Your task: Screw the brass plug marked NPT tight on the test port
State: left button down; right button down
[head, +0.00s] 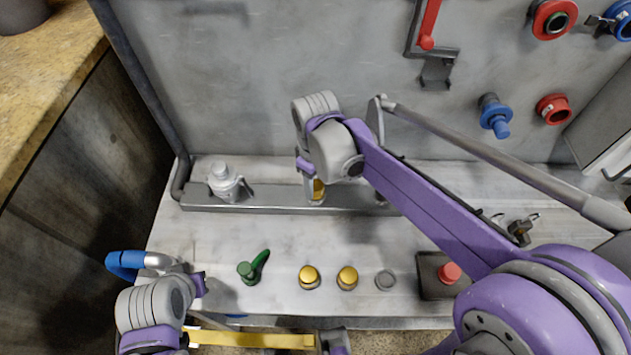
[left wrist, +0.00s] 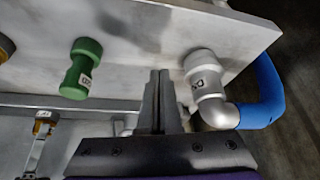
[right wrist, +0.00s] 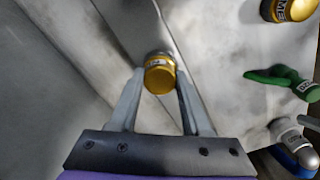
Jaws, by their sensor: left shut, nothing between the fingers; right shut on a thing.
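A brass plug (right wrist: 159,79) with a small pale label, too blurred to read, is between the fingers of my right gripper (right wrist: 161,72). In the head view, the plug (head: 319,188) is upright over the long grey rail at the back of the ledge, with a pale collar below it. My right gripper (head: 313,172) is shut on it from above. I cannot tell how far the plug is seated on the port, which the plug and fingers mostly hide. My left gripper (left wrist: 158,76) is shut and empty, near the front left of the ledge in the head view (head: 199,285).
A green handle (head: 254,267) and a blue hose fitting (head: 127,263) are left. A white fitting (head: 222,182) stands on the rail (head: 260,206). A red button (head: 449,273) is right.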

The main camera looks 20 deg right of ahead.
jog(key=m, duration=0.5)
dwell(0.3)
jog(key=m, duration=0.5)
jog(key=shift+c, duration=1.4)
grip_release()
jog(key=shift+c, duration=0.4)
